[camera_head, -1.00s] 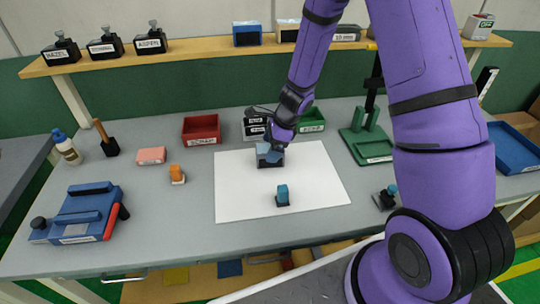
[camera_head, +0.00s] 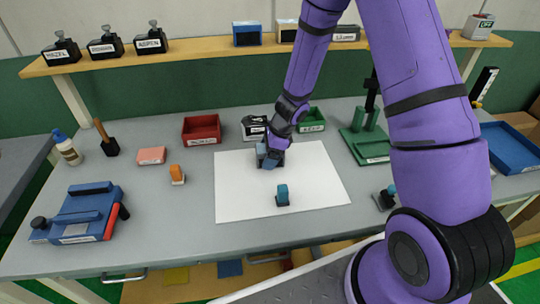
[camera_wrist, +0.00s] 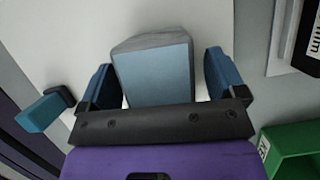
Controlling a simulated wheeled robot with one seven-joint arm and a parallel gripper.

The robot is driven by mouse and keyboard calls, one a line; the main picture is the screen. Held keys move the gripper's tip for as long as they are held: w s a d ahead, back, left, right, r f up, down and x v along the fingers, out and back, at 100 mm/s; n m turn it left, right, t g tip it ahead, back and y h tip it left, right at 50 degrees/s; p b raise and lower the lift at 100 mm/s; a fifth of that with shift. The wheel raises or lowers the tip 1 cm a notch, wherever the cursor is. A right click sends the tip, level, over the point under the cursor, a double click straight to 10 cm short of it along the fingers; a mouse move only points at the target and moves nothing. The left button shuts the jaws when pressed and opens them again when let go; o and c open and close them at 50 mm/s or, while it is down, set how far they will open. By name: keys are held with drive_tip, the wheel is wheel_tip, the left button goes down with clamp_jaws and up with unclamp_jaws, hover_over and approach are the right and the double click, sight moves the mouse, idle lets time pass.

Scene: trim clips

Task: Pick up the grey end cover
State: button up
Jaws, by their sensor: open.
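A grey block with a pale blue-grey face, which looks like the grey end cover (camera_wrist: 153,75), stands on the white sheet (camera_head: 312,195). In the wrist view it lies between the two blue fingers of my gripper (camera_wrist: 160,62), with a gap on each side. My gripper is open. In the head view my gripper (camera_head: 270,158) is down at the back part of the sheet and hides most of the cover. A teal piece on a dark base (camera_head: 282,194) stands nearer the front of the sheet; it also shows in the wrist view (camera_wrist: 42,113).
A red bin (camera_head: 201,129) is at the back left. An orange piece (camera_head: 176,173) stands left of the sheet. A green stand (camera_head: 366,145) is to the right.

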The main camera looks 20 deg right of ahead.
drive_tip(key=shift+f, duration=0.1)
drive_tip(key=c, duration=1.1)
drive_tip(key=shift+o, duration=0.2)
